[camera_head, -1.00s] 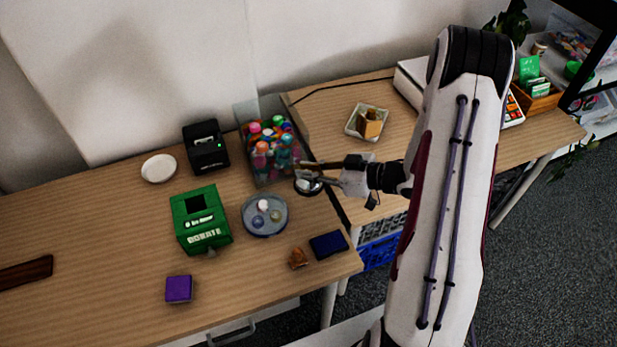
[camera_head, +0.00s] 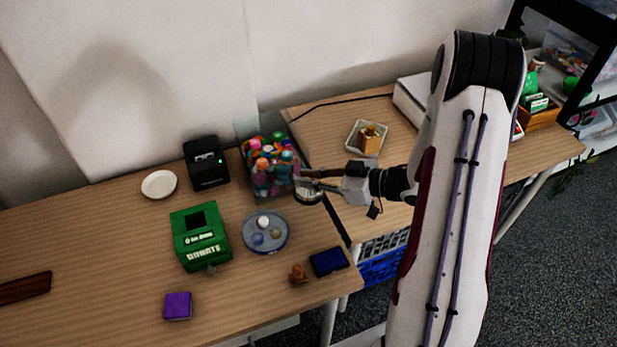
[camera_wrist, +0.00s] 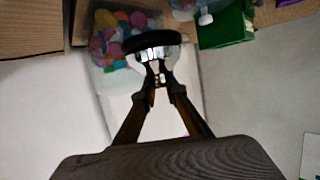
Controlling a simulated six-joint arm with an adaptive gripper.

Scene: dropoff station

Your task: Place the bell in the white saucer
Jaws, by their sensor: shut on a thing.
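My gripper (camera_head: 318,183) is at the right of the clear bin in the head view, shut on the bell (camera_head: 308,197), a silver dome with a dark base. In the wrist view the bell (camera_wrist: 153,42) sits between the fingertips, its black base toward the top. The bell is held above the table near its right edge. The white saucer (camera_head: 159,184) lies empty on the table at the back left, left of the black printer, well apart from the gripper.
Between gripper and saucer stand the clear bin of colourful things (camera_head: 270,168), the black printer (camera_head: 206,163), the green donation box (camera_head: 200,237) and a round grey tray (camera_head: 264,232). A navy wallet (camera_head: 329,261), a small brown figure (camera_head: 298,274) and a purple block (camera_head: 178,306) lie in front.

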